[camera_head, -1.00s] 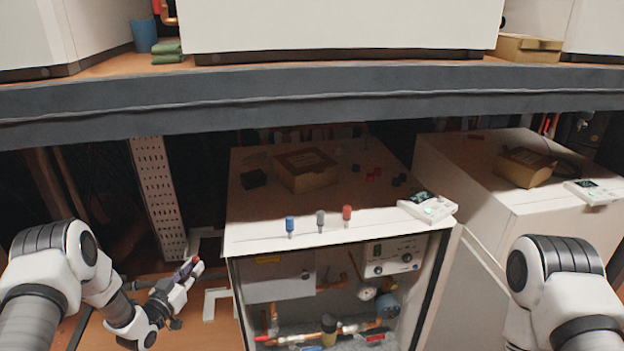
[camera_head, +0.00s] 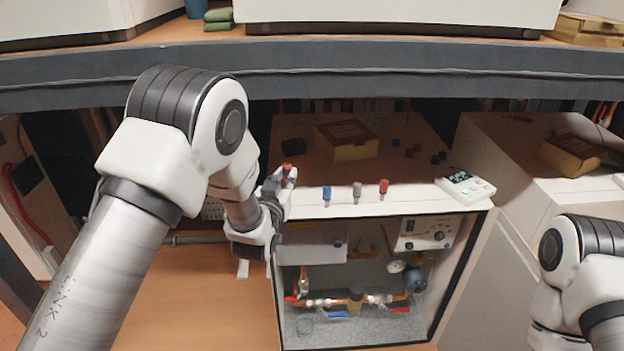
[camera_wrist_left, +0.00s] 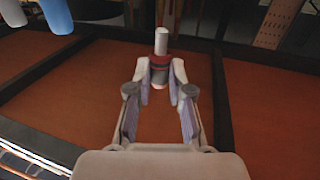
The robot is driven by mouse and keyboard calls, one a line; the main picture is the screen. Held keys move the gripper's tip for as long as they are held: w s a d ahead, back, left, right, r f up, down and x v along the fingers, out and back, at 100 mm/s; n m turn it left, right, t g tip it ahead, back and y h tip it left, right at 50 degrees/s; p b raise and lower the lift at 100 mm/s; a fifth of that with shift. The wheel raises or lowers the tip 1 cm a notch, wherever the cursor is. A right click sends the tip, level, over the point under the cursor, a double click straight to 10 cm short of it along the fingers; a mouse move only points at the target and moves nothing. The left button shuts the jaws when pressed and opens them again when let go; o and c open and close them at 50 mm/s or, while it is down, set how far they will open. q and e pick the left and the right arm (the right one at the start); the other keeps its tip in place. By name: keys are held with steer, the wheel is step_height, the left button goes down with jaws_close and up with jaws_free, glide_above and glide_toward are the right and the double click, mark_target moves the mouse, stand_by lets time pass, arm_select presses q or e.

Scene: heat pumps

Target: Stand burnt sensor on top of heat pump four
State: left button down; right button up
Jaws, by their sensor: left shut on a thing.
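My left gripper (camera_head: 284,180) is shut on a small sensor (camera_head: 287,171) with a red part, beside the front left corner of the open-fronted white heat pump's top (camera_head: 410,203). In the left wrist view the sensor (camera_wrist_left: 161,60) shows a pale tip, a red band and a dark body between the fingertips (camera_wrist_left: 160,78). A blue sensor (camera_head: 327,195), a grey one (camera_head: 357,191) and a red one (camera_head: 383,188) stand upright in a row along the top's front edge. The heat pump's number cannot be read. My right gripper is out of view.
A display unit (camera_head: 465,187) sits at the top's front right corner. A cardboard box (camera_head: 346,141), a dark block (camera_head: 293,146) and small loose parts lie farther back. A dark shelf beam (camera_head: 400,70) crosses above. Another white unit (camera_head: 520,150) stands to the right.

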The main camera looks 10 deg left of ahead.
arm_select(q)
steer(key=shift+f+b, duration=0.3)
steer(key=shift+f, duration=2.65)
steer(key=c, duration=1.1)
jaws_free()
steer(key=shift+o, duration=0.2)
steer(key=shift+r, duration=0.3)
steer(key=s, duration=1.2)
steer(key=shift+d+f, duration=0.1)
